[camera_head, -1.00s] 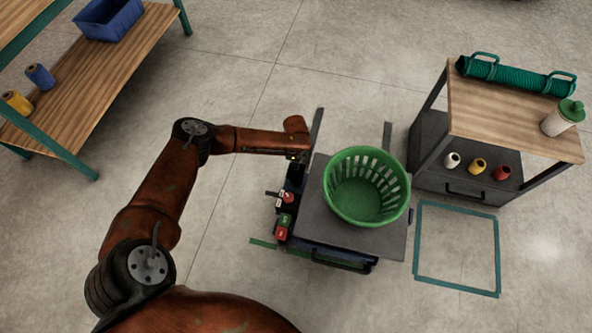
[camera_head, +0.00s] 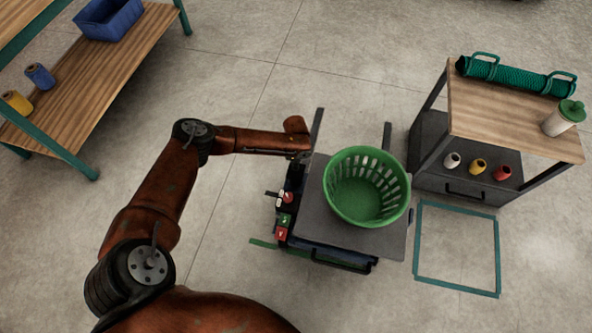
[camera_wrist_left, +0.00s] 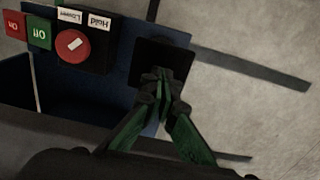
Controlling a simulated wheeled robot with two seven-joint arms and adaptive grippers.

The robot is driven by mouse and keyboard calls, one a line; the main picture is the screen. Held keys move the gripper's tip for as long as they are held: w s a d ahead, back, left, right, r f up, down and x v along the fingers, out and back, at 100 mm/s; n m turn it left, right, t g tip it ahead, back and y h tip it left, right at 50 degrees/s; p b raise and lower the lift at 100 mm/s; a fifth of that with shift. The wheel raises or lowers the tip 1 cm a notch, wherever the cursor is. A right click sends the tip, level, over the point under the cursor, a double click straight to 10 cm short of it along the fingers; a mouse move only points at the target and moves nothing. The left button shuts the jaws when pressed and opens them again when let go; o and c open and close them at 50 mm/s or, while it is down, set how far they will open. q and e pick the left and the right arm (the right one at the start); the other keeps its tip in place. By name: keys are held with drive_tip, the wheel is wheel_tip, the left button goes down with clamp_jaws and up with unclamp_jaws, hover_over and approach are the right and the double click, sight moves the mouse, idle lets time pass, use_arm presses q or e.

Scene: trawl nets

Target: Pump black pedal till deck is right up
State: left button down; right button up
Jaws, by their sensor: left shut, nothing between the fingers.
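The black pedal (camera_wrist_left: 176,56) is a dark square pad beside the blue lift base in the left wrist view. My left gripper (camera_wrist_left: 162,82) is shut and empty, its green fingers together. Its fingertips overlap the pad's near edge; I cannot tell whether they press on it. In the head view my left wrist hangs at the lift's back left corner, and the pedal is hidden there. The grey deck (camera_head: 318,214) carries a green slatted basket (camera_head: 367,190) and looks level. My right gripper is not in view.
Beside the deck are a red knob (camera_head: 288,197) and the green Off and red On buttons (camera_head: 281,234). A wooden-topped cart (camera_head: 500,115) stands at right, near a teal floor square (camera_head: 457,206). A wooden shelf (camera_head: 90,75) stands upper left. Open floor lies between.

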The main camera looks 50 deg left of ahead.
use_arm(q)
drive_tip(key=shift+f+b, duration=0.35)
drive_tip(key=shift+f, duration=0.65)
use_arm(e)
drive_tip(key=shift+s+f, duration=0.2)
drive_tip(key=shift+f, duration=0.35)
use_arm(q)
drive_tip(key=shift+f, duration=0.15)
drive_tip(key=shift+s+f+b, duration=0.1)
drive_tip(key=shift+f+b, duration=0.75)
drive_tip(key=shift+f, duration=0.9)
drive_tip(key=shift+r+p, duration=1.4)
drive_tip(key=shift+r, duration=0.95)
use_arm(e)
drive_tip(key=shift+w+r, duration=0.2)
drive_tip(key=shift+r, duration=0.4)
use_arm(q)
drive_tip(key=shift+f, duration=0.25)
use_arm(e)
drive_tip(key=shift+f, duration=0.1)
